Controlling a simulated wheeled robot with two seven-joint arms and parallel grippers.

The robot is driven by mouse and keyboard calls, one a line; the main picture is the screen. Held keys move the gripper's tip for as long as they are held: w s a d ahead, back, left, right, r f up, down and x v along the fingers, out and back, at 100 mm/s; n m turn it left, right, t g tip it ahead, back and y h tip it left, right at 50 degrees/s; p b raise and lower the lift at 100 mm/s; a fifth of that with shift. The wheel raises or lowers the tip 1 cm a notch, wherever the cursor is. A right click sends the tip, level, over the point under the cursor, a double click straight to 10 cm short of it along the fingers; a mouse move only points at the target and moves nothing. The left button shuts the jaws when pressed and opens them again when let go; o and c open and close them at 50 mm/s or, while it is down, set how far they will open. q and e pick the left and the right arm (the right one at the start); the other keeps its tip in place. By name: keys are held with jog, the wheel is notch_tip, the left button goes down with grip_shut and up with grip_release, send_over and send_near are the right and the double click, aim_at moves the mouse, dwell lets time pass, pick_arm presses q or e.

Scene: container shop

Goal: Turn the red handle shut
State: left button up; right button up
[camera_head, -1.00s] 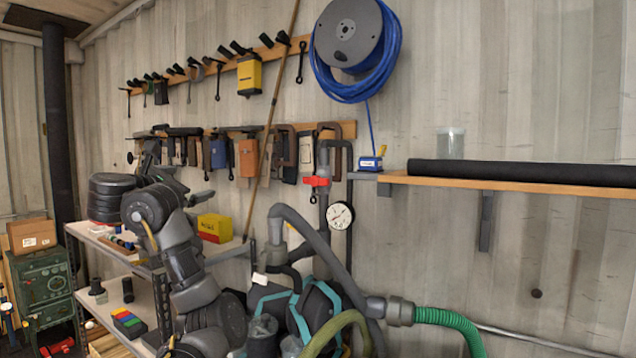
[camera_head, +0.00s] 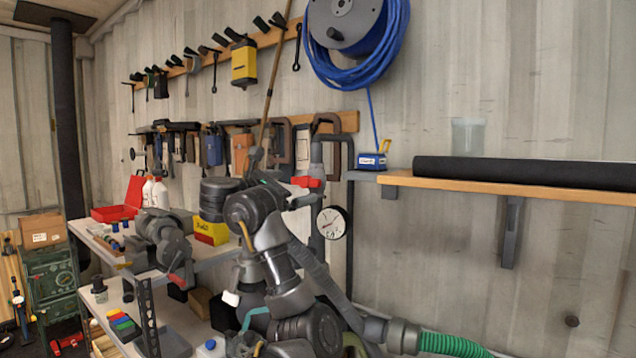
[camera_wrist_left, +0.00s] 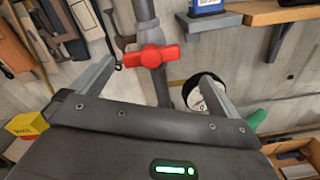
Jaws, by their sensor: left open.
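The red handle (camera_head: 305,181) sits on a grey upright pipe (camera_head: 317,225) against the wall. It also shows in the left wrist view (camera_wrist_left: 151,56), lying crosswise to the pipe. My left gripper (camera_wrist_left: 157,72) is open and empty, with one finger on each side of the handle in that view. The fingers look apart from the handle. In the head view my left gripper (camera_head: 298,192) is close beside the handle, partly hidden by my own wrist. My right gripper is not in view.
A round pressure gauge (camera_head: 331,222) is just right of the pipe. A wooden shelf (camera_head: 540,190) with a black roll (camera_head: 530,172) runs along the right wall. Clamps and tools hang behind the handle. A workbench (camera_head: 215,255) with a yellow box (camera_head: 211,231) stands at left.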

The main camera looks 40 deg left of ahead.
aim_at(305, 181)
pick_arm(q)
jog(key=shift+w+a+r+p, duration=0.45)
jog(key=shift+a+p, duration=0.1)
jog(key=shift+p, duration=0.1)
jog(key=w, duration=0.2)
jog(key=w+p, duration=0.1)
jog(key=w, duration=0.3)
jog(key=shift+w+f+p, duration=0.15)
jog(key=shift+f+p, duration=0.1)
jog(key=shift+p, duration=0.05)
jog(key=shift+w, duration=0.35)
jog(key=shift+w+a+p, duration=0.15)
jog(key=shift+w+p, duration=0.15)
jog(key=shift+w, duration=0.1)
jog(key=shift+w+f, duration=0.15)
jog(key=shift+w, duration=0.15)
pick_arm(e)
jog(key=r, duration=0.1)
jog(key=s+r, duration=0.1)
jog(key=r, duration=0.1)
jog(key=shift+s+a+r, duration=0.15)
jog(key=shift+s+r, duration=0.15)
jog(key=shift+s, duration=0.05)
pick_arm(q)
jog(key=shift+c, duration=0.4)
